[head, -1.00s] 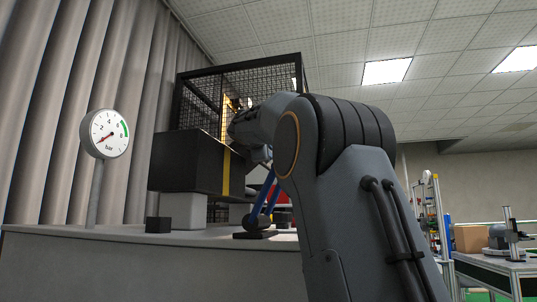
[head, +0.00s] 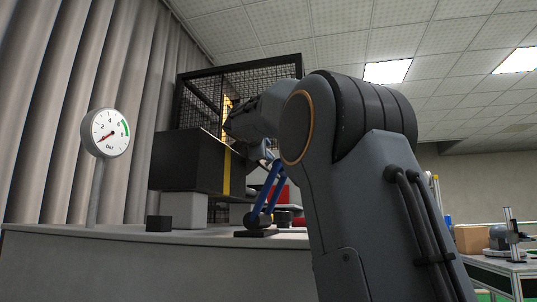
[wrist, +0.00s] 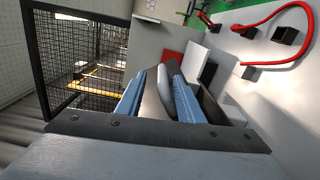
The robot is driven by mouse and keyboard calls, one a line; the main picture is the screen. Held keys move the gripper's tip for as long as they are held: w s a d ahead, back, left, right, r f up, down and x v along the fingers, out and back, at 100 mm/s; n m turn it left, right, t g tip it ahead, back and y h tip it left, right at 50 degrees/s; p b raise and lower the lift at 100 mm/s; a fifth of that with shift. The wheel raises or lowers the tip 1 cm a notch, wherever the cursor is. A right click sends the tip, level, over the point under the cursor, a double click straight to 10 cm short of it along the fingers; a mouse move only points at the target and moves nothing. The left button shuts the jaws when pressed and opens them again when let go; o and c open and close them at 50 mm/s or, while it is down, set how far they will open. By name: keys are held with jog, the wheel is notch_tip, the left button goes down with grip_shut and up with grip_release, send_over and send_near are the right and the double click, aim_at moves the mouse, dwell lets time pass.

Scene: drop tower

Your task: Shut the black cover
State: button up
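A black wire-mesh cage with a black frame (head: 204,88) stands on the bench at the upper middle of the head view, and its mesh also fills the left of the wrist view (wrist: 78,70). A black box (head: 187,162) with a yellow stripe is in front of it. I cannot tell for certain which of these black parts is the cover. My gripper shows in the wrist view (wrist: 158,82) with two blue fingers apart. Grey surfaces show between the fingers; I see no clear grip on them.
A round pressure gauge (head: 106,133) stands on a post at the left. A red cable (wrist: 282,15) runs at the right of the wrist view.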

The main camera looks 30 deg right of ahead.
jog(key=shift+v, duration=2.55)
jog(key=shift+w+a, duration=0.15)
jog(key=shift+a, duration=0.05)
jog(key=b+v, duration=0.5)
jog(key=v, duration=0.8)
jog(key=shift+s+a, duration=0.2)
jog(key=shift+s, duration=0.05)
jog(key=shift+r, duration=0.15)
